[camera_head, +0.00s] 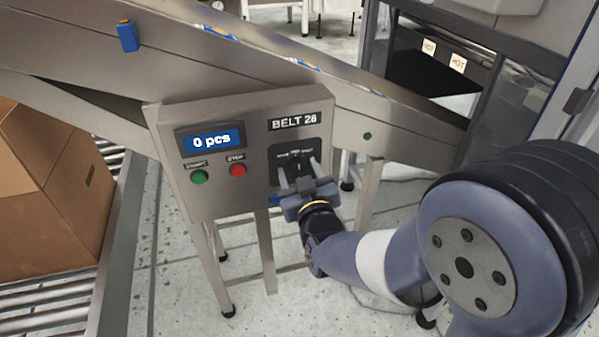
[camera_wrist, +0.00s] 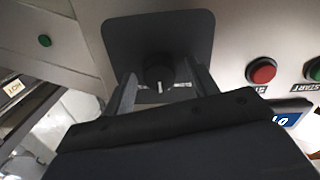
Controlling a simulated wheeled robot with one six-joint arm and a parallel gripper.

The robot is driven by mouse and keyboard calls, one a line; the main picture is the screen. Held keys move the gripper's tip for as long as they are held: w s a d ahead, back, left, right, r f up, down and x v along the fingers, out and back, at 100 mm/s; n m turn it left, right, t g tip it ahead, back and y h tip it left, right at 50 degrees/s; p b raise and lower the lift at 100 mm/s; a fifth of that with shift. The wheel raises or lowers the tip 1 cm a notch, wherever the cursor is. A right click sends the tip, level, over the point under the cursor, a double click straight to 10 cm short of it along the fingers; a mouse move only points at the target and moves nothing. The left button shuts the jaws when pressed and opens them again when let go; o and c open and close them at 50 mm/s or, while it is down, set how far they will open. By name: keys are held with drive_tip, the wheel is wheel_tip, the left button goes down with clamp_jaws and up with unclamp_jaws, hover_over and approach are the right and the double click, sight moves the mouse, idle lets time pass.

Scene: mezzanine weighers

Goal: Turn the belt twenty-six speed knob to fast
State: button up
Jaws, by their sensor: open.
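The belt control panel (camera_head: 225,130) carries a label reading BELT and a number that looks like 26 or 28. Its black speed knob (camera_head: 297,163) sits on a dark plate (camera_head: 280,150) with small, barely legible marks above. In the wrist view the knob (camera_wrist: 158,70) shows a white pointer aimed down the picture, which is upward on the panel. My gripper (camera_head: 299,174) is open in front of the plate. Its fingers stand on either side of the knob in the wrist view (camera_wrist: 162,84), with gaps visible; I cannot tell their exact depth.
A green start button (camera_head: 199,177) and red stop button (camera_head: 238,170) sit left of the knob, under a blue display (camera_head: 212,140) reading 0 pcs. An inclined conveyor (camera_head: 200,60) runs behind. A cardboard box (camera_head: 45,195) rests on rollers at left.

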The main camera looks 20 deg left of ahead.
drive_tip(key=shift+c, duration=0.4)
drive_tip(key=c, duration=0.9)
drive_tip(key=shift+m+b, duration=0.3)
drive_tip(key=shift+b, duration=0.2)
drive_tip(key=m+b, duration=0.3)
drive_tip(key=b, duration=0.1)
drive_tip(key=shift+f+m, duration=0.15)
drive_tip(key=shift+m, duration=0.15)
drive_tip(key=m+b, duration=0.4)
drive_tip(key=shift+g, duration=0.3)
drive_tip(key=shift+r+m, duration=0.2)
drive_tip(key=shift+m, duration=0.2)
